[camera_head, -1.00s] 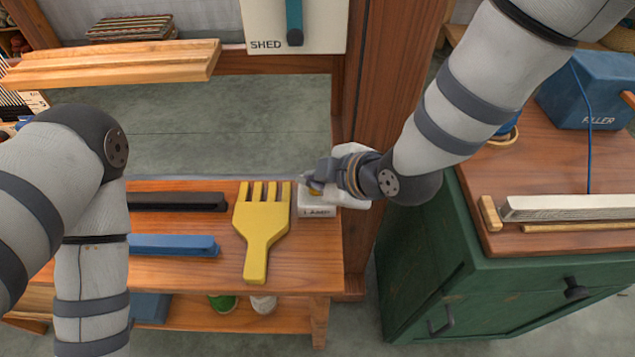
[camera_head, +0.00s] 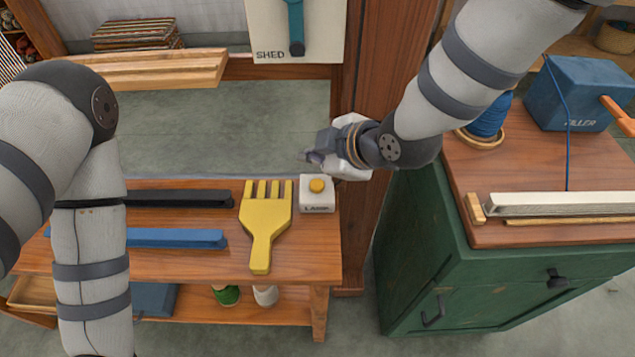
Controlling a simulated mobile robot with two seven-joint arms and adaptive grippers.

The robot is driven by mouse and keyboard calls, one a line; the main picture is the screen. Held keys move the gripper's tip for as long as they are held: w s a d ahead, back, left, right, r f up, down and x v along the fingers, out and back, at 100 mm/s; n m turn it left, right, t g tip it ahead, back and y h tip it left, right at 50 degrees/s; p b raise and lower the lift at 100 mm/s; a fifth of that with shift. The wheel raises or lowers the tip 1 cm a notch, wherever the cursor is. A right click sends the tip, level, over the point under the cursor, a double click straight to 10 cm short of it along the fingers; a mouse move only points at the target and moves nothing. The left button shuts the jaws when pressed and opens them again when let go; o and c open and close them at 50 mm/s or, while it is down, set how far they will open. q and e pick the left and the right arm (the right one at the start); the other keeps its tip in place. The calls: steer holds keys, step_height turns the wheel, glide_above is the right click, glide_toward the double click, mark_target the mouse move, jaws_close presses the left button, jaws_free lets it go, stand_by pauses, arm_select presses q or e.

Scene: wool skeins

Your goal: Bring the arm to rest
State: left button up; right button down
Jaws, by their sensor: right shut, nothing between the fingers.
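My right gripper (camera_head: 314,158) is shut and empty. It hangs in front of the wooden post, above and behind the white lamp box (camera_head: 317,203) with its yellow button (camera_head: 317,186), and looks apart from it. My right arm comes in from the top right. My left arm (camera_head: 85,230) comes in at the left and bends downward. Its gripper is outside the picture.
A yellow fork-shaped comb (camera_head: 264,228), a black bar (camera_head: 178,198) and a blue bar (camera_head: 176,238) lie on the wooden bench (camera_head: 290,262). A green cabinet (camera_head: 420,250) stands at right, with a blue filler box (camera_head: 580,93) and blue yarn (camera_head: 490,118) on top.

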steer(key=shift+r, duration=0.65)
steer(key=shift+f, duration=0.1)
steer(key=shift+s+d+f, duration=0.1)
steer(key=s+d+f+m, duration=0.1)
steer(key=f, duration=0.1)
steer(key=s+d+f+m+g+h, duration=0.1)
steer(key=s+d+f, duration=0.1)
steer(key=f, duration=0.1)
steer(key=s+d+f+m, duration=0.1)
steer(key=s+f+m, duration=0.1)
steer(key=shift+s+d+f, duration=0.15)
steer(key=shift+d, duration=0.15)
steer(key=s+d+f+m+g+h, duration=0.1)
steer(key=s+d+f+m, duration=0.3)
steer(key=s, duration=0.6)
steer(key=s+d+f+m+g+h, duration=0.2)
steer(key=s+d+f+m+g, duration=0.2)
steer(key=s+d, duration=0.4)
steer(key=s+d+f+m+g+h, duration=0.2)
steer(key=s+d+f+m, duration=0.2)
steer(key=s, duration=0.9)
steer(key=shift+s+d+m+g, duration=0.25)
steer(key=shift+d+m+g, duration=0.05)
steer(key=shift+d+m, duration=0.7)
